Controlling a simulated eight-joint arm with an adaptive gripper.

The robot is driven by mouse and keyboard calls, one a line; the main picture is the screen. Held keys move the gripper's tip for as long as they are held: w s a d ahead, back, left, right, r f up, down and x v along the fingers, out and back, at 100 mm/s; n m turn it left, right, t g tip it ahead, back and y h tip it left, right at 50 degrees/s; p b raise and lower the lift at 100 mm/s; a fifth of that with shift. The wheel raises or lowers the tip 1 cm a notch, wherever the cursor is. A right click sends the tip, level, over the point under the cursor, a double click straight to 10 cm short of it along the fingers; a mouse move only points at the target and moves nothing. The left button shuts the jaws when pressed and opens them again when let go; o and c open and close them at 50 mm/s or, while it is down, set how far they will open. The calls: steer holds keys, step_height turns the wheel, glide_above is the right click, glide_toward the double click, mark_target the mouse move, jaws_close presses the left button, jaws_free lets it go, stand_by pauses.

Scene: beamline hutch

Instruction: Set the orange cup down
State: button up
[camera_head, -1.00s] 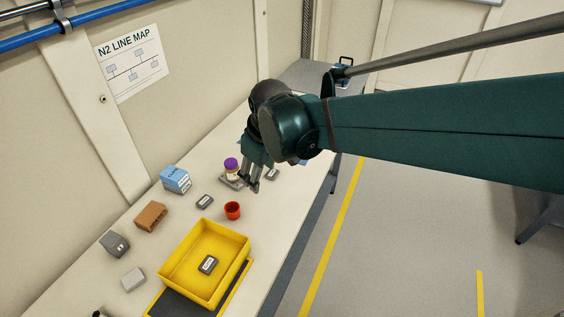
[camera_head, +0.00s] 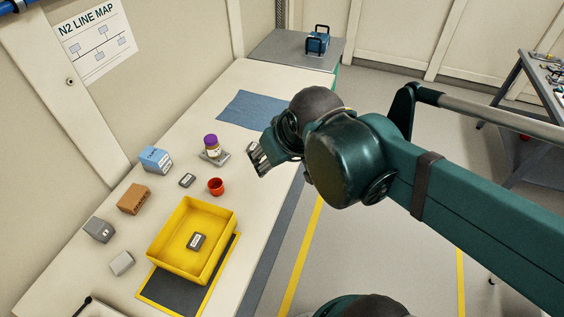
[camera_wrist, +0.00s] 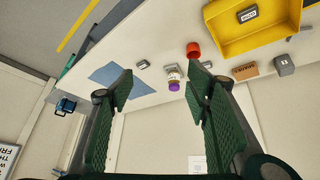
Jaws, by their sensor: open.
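The orange cup (camera_head: 216,186) is a small red-orange cup standing upright on the table (camera_head: 170,232), just behind the yellow tray's far edge.
A yellow tray (camera_head: 160,240) holding a grey labelled block sits on a dark mat (camera_head: 168,288). A purple-capped jar (camera_head: 212,148), a grey block (camera_head: 187,180), a blue box (camera_head: 154,160) and a brown block (camera_head: 134,199) stand nearby. A blue cloth (camera_head: 250,110) lies behind.

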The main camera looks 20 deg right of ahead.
steer(key=shift+s+d+m+t, duration=0.25)
steer(key=shift+s+m, duration=0.1)
steer(key=shift+s, duration=0.3)
steer(key=shift+s+d+m+t, duration=0.15)
steer(key=shift+s+d+m, duration=0.15)
steer(key=shift+s, duration=0.35)
steer(key=shift+f, duration=0.1)
stand_by(0.5)
